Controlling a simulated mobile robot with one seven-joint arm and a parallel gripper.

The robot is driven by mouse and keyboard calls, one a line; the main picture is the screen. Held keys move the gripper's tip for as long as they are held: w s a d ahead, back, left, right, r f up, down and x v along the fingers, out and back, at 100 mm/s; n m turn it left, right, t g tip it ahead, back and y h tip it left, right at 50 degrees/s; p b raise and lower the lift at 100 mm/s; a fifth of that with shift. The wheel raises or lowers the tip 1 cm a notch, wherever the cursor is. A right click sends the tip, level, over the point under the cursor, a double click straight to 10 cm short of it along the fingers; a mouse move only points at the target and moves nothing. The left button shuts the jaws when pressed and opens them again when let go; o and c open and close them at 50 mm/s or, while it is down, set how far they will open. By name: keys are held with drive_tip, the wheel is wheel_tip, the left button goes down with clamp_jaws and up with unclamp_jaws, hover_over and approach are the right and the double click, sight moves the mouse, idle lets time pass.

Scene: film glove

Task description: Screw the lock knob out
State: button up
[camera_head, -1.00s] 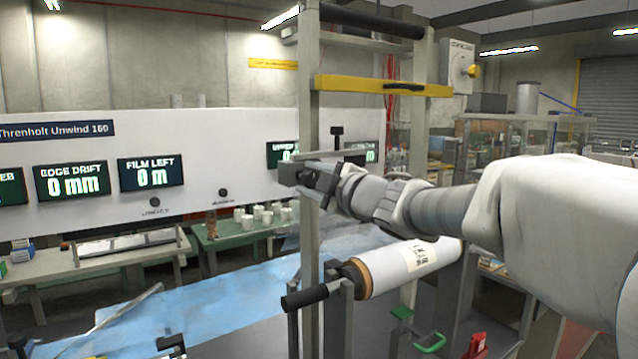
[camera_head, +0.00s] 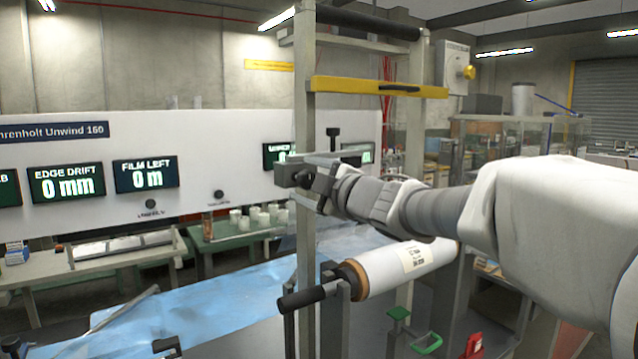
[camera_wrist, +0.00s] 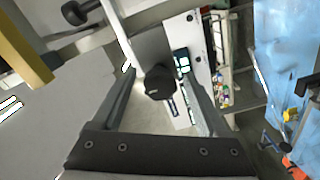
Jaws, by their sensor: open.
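A black faceted knob (camera_wrist: 160,84) sits at the end of a pale grey bar in the wrist view, and I take it to be the lock knob. It appears between the two fingers of my gripper (camera_wrist: 158,92), with visible space on both sides. Whether it is level with the fingertips I cannot tell. In the head view my gripper (camera_head: 287,175) points left by the upright post and hides this knob. A second black knob (camera_head: 333,132) stands on a short stem above the gripper; a similar one shows in the wrist view (camera_wrist: 75,13).
The grey upright post (camera_head: 307,240) and yellow crossbar (camera_head: 378,87) are close to my gripper. A white film roll (camera_head: 410,265) with a black handle (camera_head: 302,298) lies below. The white panel (camera_head: 225,185) with screens stands behind; blue film (camera_head: 220,305) spreads below left.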

drive_tip(key=p+v, duration=0.1)
drive_tip(key=v, duration=1.6)
drive_tip(key=shift+p, duration=0.35)
drive_tip(key=shift+s+d, duration=0.15)
drive_tip(key=s+d+f+m+h+p, duration=0.2)
drive_tip(key=d+m+h, duration=0.4)
drive_tip(key=m, duration=0.1)
drive_tip(key=s+d+f+m+h+p, duration=0.1)
drive_tip(key=d+f+m+h+p, duration=0.1)
drive_tip(key=d+m+h, duration=0.45)
drive_tip(key=s+a+f+m+g+y+p, duration=0.1)
drive_tip(key=s+a+f+m+g, duration=0.1)
drive_tip(key=s, duration=0.6)
drive_tip(key=s+a+f+m+g+y+p, duration=0.1)
drive_tip(key=s+a+f+m+g, duration=0.2)
drive_tip(key=s+f+g, duration=0.4)
wheel_tip(320, 180, down, 3)
drive_tip(key=shift+s+a+r+m, duration=0.2)
drive_tip(key=shift+s+m, duration=0.25)
drive_tip(key=shift+m, duration=0.2)
